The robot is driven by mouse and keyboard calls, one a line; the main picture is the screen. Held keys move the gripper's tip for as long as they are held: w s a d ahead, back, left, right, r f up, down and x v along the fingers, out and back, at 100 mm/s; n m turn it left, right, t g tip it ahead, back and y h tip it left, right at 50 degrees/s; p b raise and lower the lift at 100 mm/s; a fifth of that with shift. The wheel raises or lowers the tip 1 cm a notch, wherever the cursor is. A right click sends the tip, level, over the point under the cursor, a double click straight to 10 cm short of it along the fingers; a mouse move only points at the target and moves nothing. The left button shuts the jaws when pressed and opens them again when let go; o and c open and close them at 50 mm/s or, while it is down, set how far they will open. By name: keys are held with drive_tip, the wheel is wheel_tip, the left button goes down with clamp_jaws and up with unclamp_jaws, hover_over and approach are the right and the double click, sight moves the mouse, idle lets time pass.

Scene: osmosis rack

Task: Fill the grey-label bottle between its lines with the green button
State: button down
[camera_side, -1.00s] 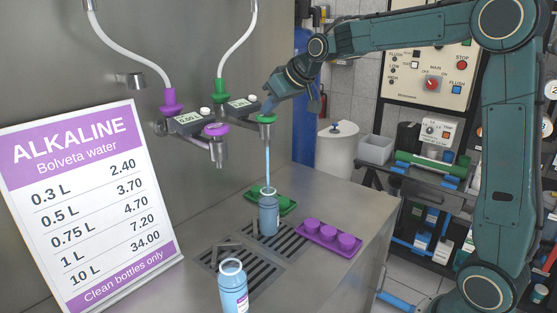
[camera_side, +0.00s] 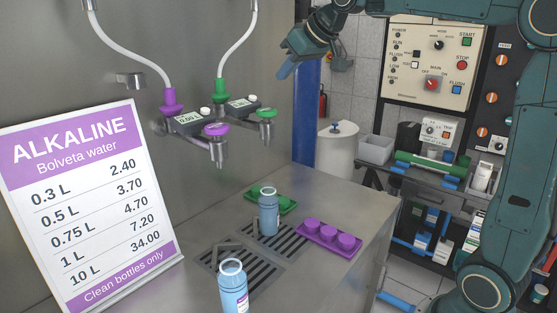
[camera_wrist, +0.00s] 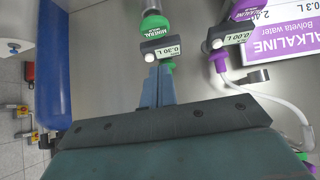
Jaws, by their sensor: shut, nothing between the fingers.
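The green button (camera_side: 267,113) sits on top of the right-hand tap, and no water runs from that tap. The light-blue bottle (camera_side: 269,212) stands upright on the drain grate below it. Its label and fill lines are too small to read here. The meter beside the green hose reads about 0.30 L in the wrist view (camera_wrist: 172,50). My gripper (camera_side: 284,71) is shut and empty, above and a little right of the green button, apart from it. Its fingers also show in the wrist view (camera_wrist: 157,82).
A purple-labelled bottle (camera_side: 233,287) stands in front. The purple button (camera_side: 216,130) tops the left tap. Purple caps lie on a purple tray (camera_side: 321,242), and a green tray (camera_side: 286,206) lies behind the bottle. A price sign (camera_side: 85,205) stands at left.

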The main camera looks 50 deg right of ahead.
drive_tip(key=shift+v, duration=1.5)
drive_tip(key=s+a+f+g, duration=0.1)
drive_tip(key=s+a+f, duration=0.2)
drive_tip(key=s+f, duration=0.3)
drive_tip(key=s+a+f+g, duration=0.1)
drive_tip(key=s+f, duration=0.5)
drive_tip(key=s, duration=0.6)
drive_tip(key=s+a+f+g, duration=0.1)
drive_tip(key=s+a+f, duration=0.3)
drive_tip(key=s, duration=0.5)
wheel_tip(320, 180, down, 3)
drive_tip(key=shift+s+a+r, duration=0.25)
drive_tip(key=shift+s+a, duration=0.05)
drive_tip(key=shift+a, duration=0.05)
drive_tip(key=c, duration=2.1)
unclamp_jaws()
